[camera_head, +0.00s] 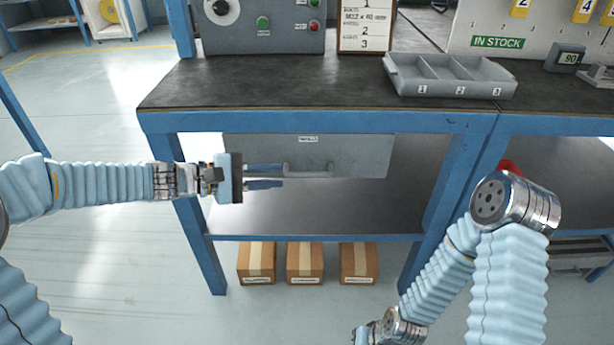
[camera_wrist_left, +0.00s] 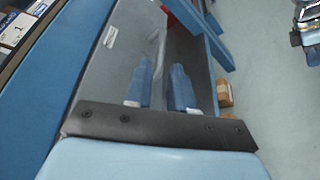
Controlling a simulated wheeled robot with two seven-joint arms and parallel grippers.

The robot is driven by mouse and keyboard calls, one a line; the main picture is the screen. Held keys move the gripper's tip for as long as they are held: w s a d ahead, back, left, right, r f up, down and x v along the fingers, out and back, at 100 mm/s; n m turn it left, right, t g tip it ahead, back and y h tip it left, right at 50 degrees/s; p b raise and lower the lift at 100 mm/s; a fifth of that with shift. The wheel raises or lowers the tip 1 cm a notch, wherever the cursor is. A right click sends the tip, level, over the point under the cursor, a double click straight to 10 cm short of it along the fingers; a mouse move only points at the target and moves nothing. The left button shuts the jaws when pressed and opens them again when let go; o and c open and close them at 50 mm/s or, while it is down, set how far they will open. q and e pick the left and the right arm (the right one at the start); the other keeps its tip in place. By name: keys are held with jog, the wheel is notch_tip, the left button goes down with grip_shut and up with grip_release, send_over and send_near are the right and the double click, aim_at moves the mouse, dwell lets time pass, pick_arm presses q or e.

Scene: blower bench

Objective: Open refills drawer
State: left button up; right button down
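The refills drawer (camera_head: 352,158) is a wide grey front under the bench top, with a small white label near its top edge; I cannot read it. It looks shut. Its pale bar handle (camera_head: 308,172) runs level across the middle. My left gripper (camera_head: 282,175) points right, its two blue fingers apart, one higher than the other. The fingertips are near the handle's left end; I cannot tell if they touch it. In the left wrist view the open fingers (camera_wrist_left: 162,85) stand before the grey drawer front (camera_wrist_left: 112,72). My right gripper's fingers are out of view.
A grey three-compartment tray (camera_head: 450,88) and a control box (camera_head: 262,30) stand on the dark bench top (camera_head: 270,85). The blue bench leg (camera_head: 203,245) is below my left wrist. Several cardboard boxes (camera_head: 305,262) sit beneath the lower shelf. The floor at left is clear.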

aim_at(302, 176)
pick_arm(q)
jog(key=x, duration=0.8)
jog(key=shift+d+f, duration=0.2)
jog(key=shift+d, duration=0.05)
grip_shut()
